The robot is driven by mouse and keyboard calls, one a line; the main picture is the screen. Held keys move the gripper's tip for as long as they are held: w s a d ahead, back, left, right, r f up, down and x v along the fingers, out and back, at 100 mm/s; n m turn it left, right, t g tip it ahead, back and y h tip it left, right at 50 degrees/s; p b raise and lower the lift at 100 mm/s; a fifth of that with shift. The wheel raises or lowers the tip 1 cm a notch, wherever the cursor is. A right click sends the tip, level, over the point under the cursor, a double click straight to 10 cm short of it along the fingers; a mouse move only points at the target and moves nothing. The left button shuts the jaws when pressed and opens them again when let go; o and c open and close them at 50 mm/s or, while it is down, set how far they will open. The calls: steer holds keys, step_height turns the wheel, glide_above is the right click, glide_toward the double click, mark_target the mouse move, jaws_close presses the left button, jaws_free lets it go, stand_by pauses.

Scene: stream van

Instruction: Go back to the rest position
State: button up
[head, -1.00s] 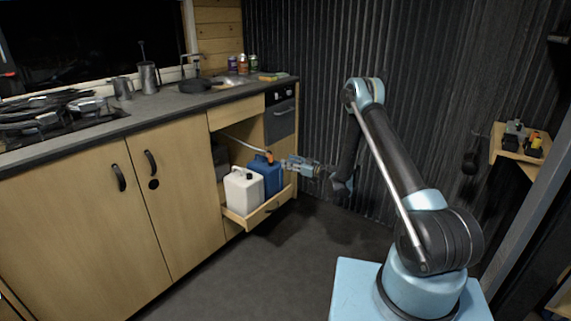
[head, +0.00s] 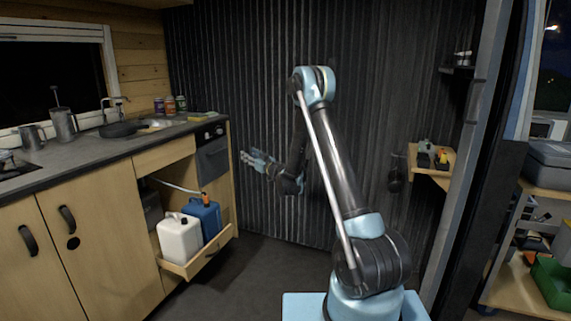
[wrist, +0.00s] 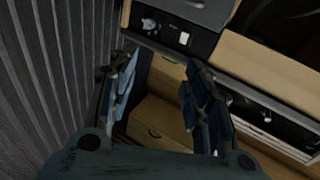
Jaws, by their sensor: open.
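My gripper (head: 250,160) is open and empty in the head view. It is raised in front of the dark corrugated wall, to the right of the kitchen unit and above the pulled-out drawer. In the wrist view my gripper (wrist: 160,95) shows two spread fingers with nothing between them. Behind them are wooden fronts and a dark appliance panel (wrist: 175,35) with a knob.
The open drawer (head: 215,250) juts out low on the left, holding a white canister (head: 179,240) and a blue canister (head: 203,218). The counter (head: 90,150) stands above it. A small shelf (head: 432,175) is on the right wall. Dark floor lies between.

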steer(key=s+d+r+m+t+h, duration=0.1)
steer(key=d+r+m+t+h, duration=0.15)
steer(key=d+r+h, duration=0.55)
steer(key=s+d+r+m+t+h, duration=0.1)
steer(key=d+r+m, duration=0.4)
steer(key=d, duration=0.6)
steer(key=s+d+r+m+g+h, duration=0.2)
steer(key=s+d+g+h, duration=0.3)
steer(key=s+d, duration=0.75)
steer(key=s+d+f+g+h, duration=0.1)
steer(key=s+d+f+g, duration=0.2)
steer(key=s, duration=0.8)
steer(key=s+d+f+g+h, duration=0.1)
steer(key=s+d+f, duration=0.35)
steer(key=s, duration=0.55)
steer(key=s+a+f+g+y, duration=0.1)
steer(key=s+f+g, duration=0.2)
steer(key=s, duration=0.9)
steer(key=s+a+f+g+y, duration=0.1)
steer(key=s+f+g, duration=0.2)
steer(key=s+f, duration=0.4)
steer(key=s+n, duration=0.1)
steer(key=s, duration=0.5)
steer(key=shift+f+y, duration=0.15)
steer(key=shift+y, duration=0.25)
steer(key=shift+g, duration=0.25)
